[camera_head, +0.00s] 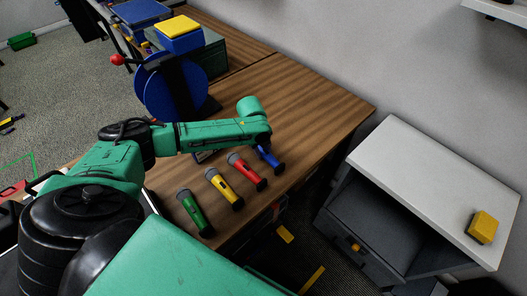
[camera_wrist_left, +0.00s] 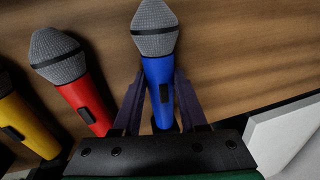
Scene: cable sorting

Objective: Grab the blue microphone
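The blue microphone (camera_head: 269,160) lies on the wooden table, rightmost in a row, partly hidden by my left arm in the head view. In the left wrist view the blue microphone (camera_wrist_left: 160,82) has its grey mesh head pointing up and away. My left gripper (camera_wrist_left: 160,88) is open, with one finger on each side of the blue handle. A narrow gap seems to show beside the handle, and I see no clear grip. In the head view the left gripper's fingers are mostly hidden by the wrist. My right gripper is not in view.
Red (camera_head: 247,172), yellow (camera_head: 224,188) and green (camera_head: 195,213) microphones lie left of the blue one. The red microphone (camera_wrist_left: 75,82) is close beside the left finger. A blue reel (camera_head: 172,92) stands behind. A white-topped cabinet (camera_head: 420,180) stands right of the table.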

